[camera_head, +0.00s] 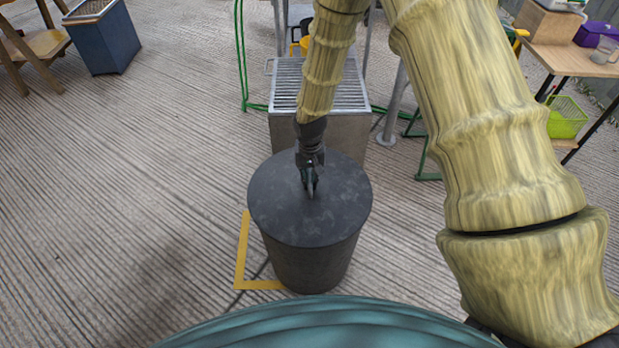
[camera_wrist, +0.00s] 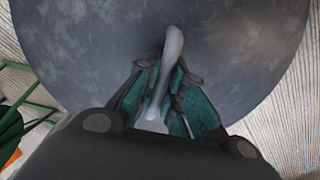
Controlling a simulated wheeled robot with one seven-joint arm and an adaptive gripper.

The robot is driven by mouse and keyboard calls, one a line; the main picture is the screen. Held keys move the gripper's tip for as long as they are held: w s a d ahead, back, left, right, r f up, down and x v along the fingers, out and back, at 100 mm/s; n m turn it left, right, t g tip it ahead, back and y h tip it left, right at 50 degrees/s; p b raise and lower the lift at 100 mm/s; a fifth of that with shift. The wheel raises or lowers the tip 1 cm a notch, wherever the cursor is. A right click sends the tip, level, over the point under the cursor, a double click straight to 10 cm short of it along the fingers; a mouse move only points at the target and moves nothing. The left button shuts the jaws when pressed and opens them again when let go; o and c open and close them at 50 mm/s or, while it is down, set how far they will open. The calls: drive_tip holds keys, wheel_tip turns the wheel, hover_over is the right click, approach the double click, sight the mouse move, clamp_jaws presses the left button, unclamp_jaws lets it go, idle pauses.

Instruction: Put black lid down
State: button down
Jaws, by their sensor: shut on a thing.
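The black lid (camera_head: 275,215) is a dark round disc at the top of a dark grey bin (camera_head: 310,268) in the head view. I cannot tell whether it rests on the rim or hovers just above it. My gripper (camera_head: 310,186) points down at the lid's middle. In the wrist view the lid (camera_wrist: 240,50) fills most of the picture, with a grey curved handle (camera_wrist: 172,60). My gripper (camera_wrist: 165,105) is shut on this handle, its teal fingers on either side.
Yellow tape (camera_head: 241,255) marks the floor left of the bin. A metal box with a slatted top (camera_head: 345,88) stands right behind it. A blue bin (camera_head: 105,40) is at the far left. A table (camera_head: 570,60) and a green basket (camera_head: 566,118) are at the right. The left floor is clear.

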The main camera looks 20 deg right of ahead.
drive_tip(key=shift+f, duration=0.45)
drive_tip(key=c, duration=1.4)
unclamp_jaws()
drive_tip(key=shift+c, duration=0.2)
